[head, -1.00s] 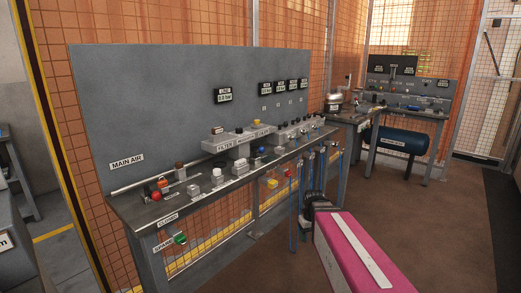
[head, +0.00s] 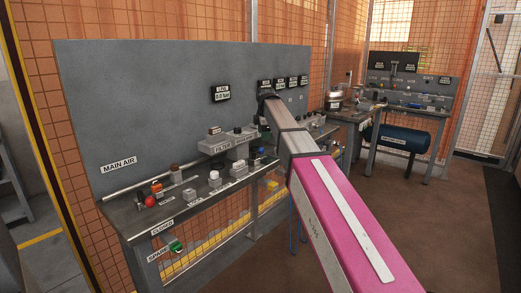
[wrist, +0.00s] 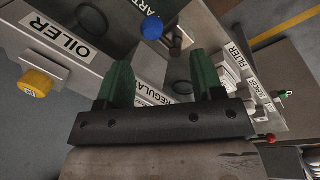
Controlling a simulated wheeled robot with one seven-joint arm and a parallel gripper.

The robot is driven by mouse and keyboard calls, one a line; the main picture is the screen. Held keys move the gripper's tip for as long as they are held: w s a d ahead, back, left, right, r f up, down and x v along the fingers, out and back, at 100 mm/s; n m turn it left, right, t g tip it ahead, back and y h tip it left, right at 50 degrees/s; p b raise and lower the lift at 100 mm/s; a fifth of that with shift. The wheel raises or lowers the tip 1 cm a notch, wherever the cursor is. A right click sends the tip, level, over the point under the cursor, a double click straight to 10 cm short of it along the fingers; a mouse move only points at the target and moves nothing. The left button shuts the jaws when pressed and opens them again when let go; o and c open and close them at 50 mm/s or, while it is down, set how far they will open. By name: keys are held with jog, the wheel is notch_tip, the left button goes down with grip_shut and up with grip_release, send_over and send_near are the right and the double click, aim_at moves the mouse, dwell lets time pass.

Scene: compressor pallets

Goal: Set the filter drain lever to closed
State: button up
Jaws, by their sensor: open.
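The filter label (head: 222,147) is on the grey raised unit on the bench; in the wrist view the filter label (wrist: 237,63) is at the right, tilted, beyond my right finger. I cannot make out a drain lever for certain in either view. My gripper (wrist: 160,78) has two green fingers, apart and with nothing held between them. It is above the regulator label (wrist: 160,92), left of the filter label in the wrist view. In the head view my own arm hides the gripper and the right part of the raised unit.
A blue knob (wrist: 151,28) and a yellow knob (wrist: 37,83) by the oiler label (wrist: 57,35) are close to the gripper. A green handle (head: 177,246) hangs by the spare tag at the bench front. A red knob (head: 150,202) is on the bench (head: 130,222). Open floor lies right.

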aim_at(261, 149)
jog(key=shift+n, duration=0.3)
jog(key=f, duration=0.3)
jog(key=w+a+f, duration=0.1)
jog(key=f, duration=0.2)
jog(key=w+f, duration=0.1)
jog(key=f, duration=0.2)
jog(key=shift+w+a, duration=0.2)
jog(key=shift+w, duration=0.05)
